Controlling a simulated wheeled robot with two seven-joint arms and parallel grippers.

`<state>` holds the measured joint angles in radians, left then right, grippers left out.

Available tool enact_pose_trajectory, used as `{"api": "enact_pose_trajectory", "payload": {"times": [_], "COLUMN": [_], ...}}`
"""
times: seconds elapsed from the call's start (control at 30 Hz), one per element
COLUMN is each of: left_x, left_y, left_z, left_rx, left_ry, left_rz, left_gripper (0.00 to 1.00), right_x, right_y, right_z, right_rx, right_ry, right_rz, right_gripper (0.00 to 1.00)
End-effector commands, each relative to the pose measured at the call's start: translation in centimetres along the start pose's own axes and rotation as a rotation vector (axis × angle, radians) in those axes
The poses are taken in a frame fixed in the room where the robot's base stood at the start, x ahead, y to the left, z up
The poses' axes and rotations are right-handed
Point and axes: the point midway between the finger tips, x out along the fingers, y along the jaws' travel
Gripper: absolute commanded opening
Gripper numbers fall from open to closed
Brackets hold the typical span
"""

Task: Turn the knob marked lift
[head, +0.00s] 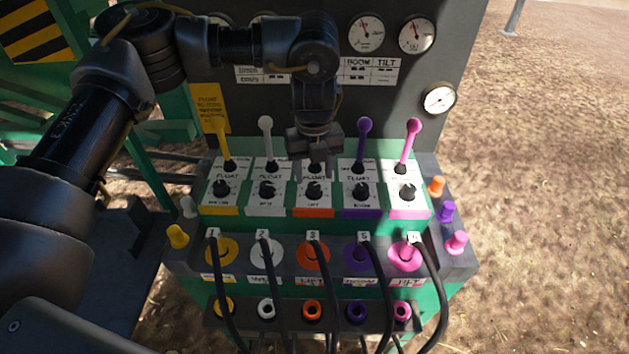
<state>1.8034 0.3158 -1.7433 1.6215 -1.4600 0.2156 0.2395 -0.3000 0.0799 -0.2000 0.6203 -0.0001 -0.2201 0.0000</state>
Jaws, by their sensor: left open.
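A row of black knobs sits on white plates on the control panel, each above a coloured strip. The knob over the orange strip (313,191) is in the middle; the small lettering below it seems to read lift, but is hard to make out. My left gripper (315,168) comes down from above, over the middle column and just above and behind this knob. It is open with nothing seen between its fingers, and it hides the lever of that column. I cannot tell whether it touches the panel. My right gripper is not in view.
Yellow (222,145), white (266,139), purple (363,146) and pink (409,145) levers stand close beside the gripper. Black hoses (432,290) run over the coloured discs in front. Gauges (416,33) are on the back wall. Bare ground lies right.

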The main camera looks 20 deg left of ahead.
Motion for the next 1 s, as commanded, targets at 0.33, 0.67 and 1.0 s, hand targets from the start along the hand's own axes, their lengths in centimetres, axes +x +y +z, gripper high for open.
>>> {"api": "enact_pose_trajectory", "payload": {"times": [0.33, 0.67, 1.0], "left_x": [-5.9, -6.9, -6.9], "left_y": [0.0, 0.0, 0.0], "left_z": [0.1, 0.0, 0.0], "left_rx": [-0.002, -0.001, -0.002], "left_ry": [-0.003, -0.001, -0.001], "left_rz": [-0.001, 0.0, 0.0], "left_gripper": [0.5, 0.5, 0.5], "right_x": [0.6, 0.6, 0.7], "right_y": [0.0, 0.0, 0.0], "right_z": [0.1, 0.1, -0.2], "right_rx": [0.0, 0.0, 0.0], "right_ry": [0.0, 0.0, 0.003], "right_rz": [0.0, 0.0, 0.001], "right_gripper": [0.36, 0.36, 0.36]}}
